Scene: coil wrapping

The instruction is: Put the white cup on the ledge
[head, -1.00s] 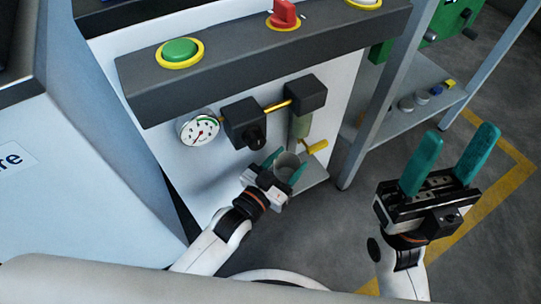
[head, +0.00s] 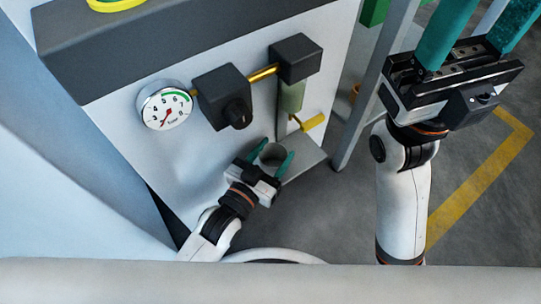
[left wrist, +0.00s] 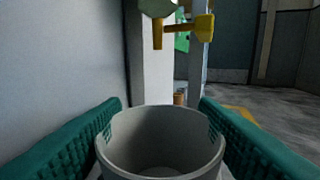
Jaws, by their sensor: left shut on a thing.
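The white cup (head: 272,156), grey-looking in this light, is upright between the teal fingers of my left gripper (head: 271,159), which is shut on it. In the left wrist view the cup (left wrist: 160,150) fills the lower middle, open mouth up, with a finger on each side. The ledge (head: 305,160) is a small grey plate on the machine's front, below a yellow-handled valve (head: 313,122). The cup is at the ledge's left part in the head view; I cannot tell whether it touches it. My right gripper (head: 480,25) is open and empty, raised at the upper right.
A pressure gauge (head: 165,106), a black block with a knob (head: 222,97) and a second black block (head: 296,58) are on the white panel above my left gripper. A grey post (head: 372,95) stands right of the ledge. Open floor lies further right.

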